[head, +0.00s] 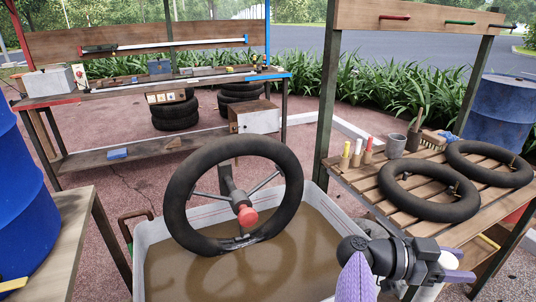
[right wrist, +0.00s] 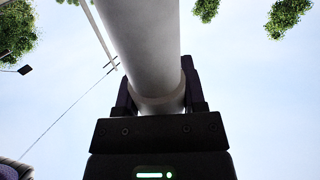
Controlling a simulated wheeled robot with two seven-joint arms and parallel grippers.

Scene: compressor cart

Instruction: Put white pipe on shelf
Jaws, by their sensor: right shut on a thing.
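The white pipe (right wrist: 150,50) is between the two fingers of my right gripper (right wrist: 157,95) in the right wrist view, running up past them against the sky. In the head view my right gripper (head: 418,258) is at the lower right, just right of the water tub. A small white end (head: 448,260) shows beside it, probably the pipe; the rest is hidden. The left bench has a lower wooden shelf (head: 190,145) with a blue item on it. The right slatted shelf (head: 350,178) holds two tyres and small items. My left gripper is out of view.
A tub (head: 325,207) of brown water with an upright wheel (head: 178,190) stands in the middle. Blue barrels (head: 25,215) stand at left, and another (head: 497,112) at right. A long white tube (head: 165,46) hangs on the back board.

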